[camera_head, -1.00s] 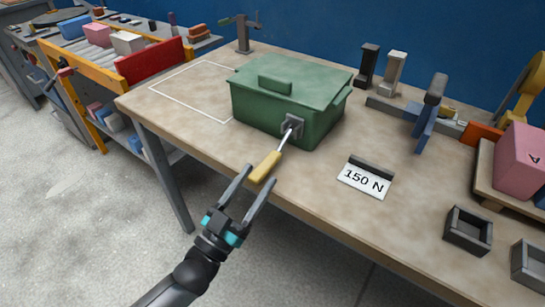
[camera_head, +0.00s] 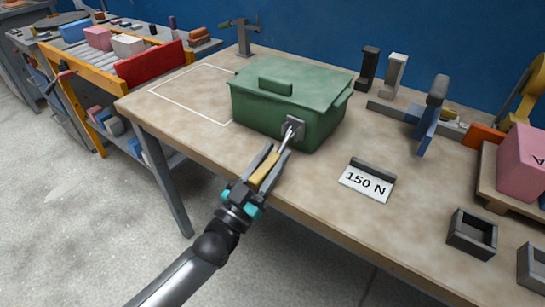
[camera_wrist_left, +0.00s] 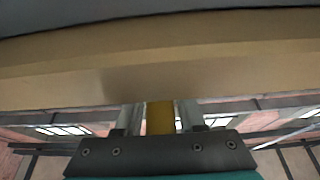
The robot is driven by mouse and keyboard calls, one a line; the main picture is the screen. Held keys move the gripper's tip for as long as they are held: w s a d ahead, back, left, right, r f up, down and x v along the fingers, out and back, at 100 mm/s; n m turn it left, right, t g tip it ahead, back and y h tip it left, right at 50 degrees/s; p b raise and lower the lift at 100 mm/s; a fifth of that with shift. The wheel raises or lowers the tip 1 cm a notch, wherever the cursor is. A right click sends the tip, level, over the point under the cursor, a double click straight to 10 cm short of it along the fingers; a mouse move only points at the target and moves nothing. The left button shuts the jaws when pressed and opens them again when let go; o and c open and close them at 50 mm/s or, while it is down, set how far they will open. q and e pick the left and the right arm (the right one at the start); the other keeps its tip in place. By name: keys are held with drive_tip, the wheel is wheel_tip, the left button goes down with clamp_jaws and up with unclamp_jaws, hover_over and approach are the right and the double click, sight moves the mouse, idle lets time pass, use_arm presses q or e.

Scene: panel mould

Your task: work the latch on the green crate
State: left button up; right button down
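The green crate (camera_head: 262,112) stands on the workbench with its lid down. On its front, near the right corner, is the latch's grey plate (camera_head: 294,124). A metal lever (camera_head: 287,139) with a yellow handle (camera_head: 264,171) slants down from the plate toward the bench's front edge. My left gripper (camera_head: 277,152) has its two fingers closed in on either side of the yellow handle. In the left wrist view the yellow handle (camera_wrist_left: 160,118) fills the space between the fingers, with hardly any gap. My right gripper is not in view.
A "150 N" sign (camera_head: 367,182) stands right of the crate. Small dark boxes (camera_head: 472,233) and a pink block (camera_head: 522,158) are farther right. A white outline (camera_head: 186,93) marks clear bench left of the crate. A blue-handled tool (camera_head: 430,115) stands behind.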

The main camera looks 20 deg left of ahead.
use_arm(q)
clamp_jaws()
idle(1.0)
